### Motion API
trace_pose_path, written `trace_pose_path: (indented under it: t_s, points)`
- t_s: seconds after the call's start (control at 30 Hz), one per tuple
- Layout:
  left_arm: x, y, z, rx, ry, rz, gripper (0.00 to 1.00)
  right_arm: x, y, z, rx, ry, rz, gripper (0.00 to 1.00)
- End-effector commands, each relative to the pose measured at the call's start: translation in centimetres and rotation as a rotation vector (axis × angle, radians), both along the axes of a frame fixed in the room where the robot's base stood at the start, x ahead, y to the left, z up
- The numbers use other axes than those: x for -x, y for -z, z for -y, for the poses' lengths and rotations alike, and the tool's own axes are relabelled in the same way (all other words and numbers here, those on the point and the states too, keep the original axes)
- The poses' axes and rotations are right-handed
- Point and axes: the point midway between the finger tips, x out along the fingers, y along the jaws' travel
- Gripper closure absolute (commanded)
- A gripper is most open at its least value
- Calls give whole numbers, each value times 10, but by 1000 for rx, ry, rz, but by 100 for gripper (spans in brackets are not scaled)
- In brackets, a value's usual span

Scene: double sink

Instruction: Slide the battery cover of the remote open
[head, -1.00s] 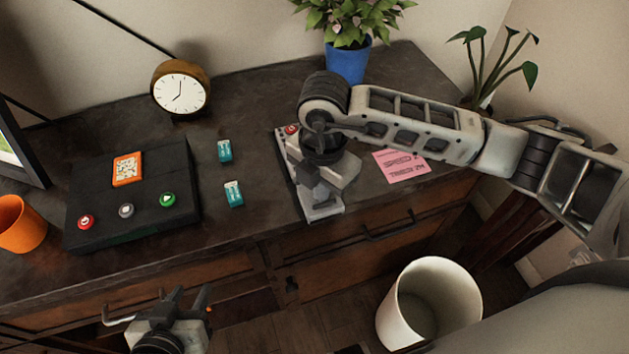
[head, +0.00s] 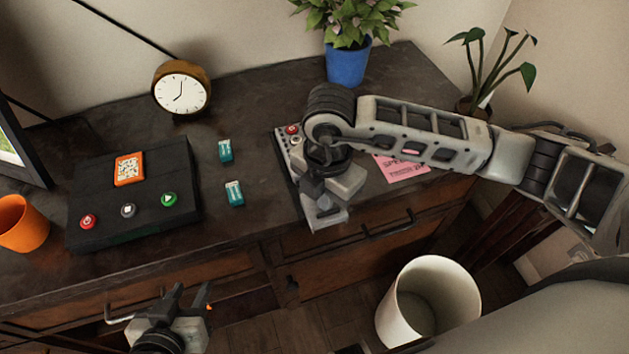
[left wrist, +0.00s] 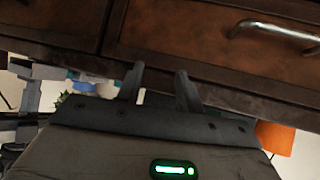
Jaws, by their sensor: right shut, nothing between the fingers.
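The remote (head: 294,146) is a long dark slab on the desk with a red button and grey buttons at its far end. Its near end lies by the desk's front edge. My right gripper (head: 325,204) is shut and empty, pointing down over the near half of the remote, and seems to touch it. It hides most of that half, so I cannot tell how the battery cover sits. My left gripper (head: 188,297) is open and empty, low in front of the desk. Its spread fingers also show in the left wrist view (left wrist: 159,85).
Two teal batteries (head: 225,151) lie left of the remote. A black box (head: 90,190) with coloured buttons and an orange-framed panel stands further left. A pink note (head: 404,172) lies right of the remote. A white bin (head: 432,303) stands on the floor.

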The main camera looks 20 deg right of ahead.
Motion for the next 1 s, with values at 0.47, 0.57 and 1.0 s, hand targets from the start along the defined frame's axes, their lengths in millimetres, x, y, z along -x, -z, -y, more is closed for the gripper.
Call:
trace_pose_path:
  t_s: [0.47, 0.57, 1.0]
  points:
    - [0, -3, 0, 0, 0, 0, 64, 12, 3, 1, 3, -1, -8, 100]
    - [0, -3, 0, 0, 0, 0, 64, 14, 3, 1, 3, -1, -7, 100]
    - [0, -10, 0, -1, 2, -2, 64, 17, -6, 1, 2, 0, -6, 100]
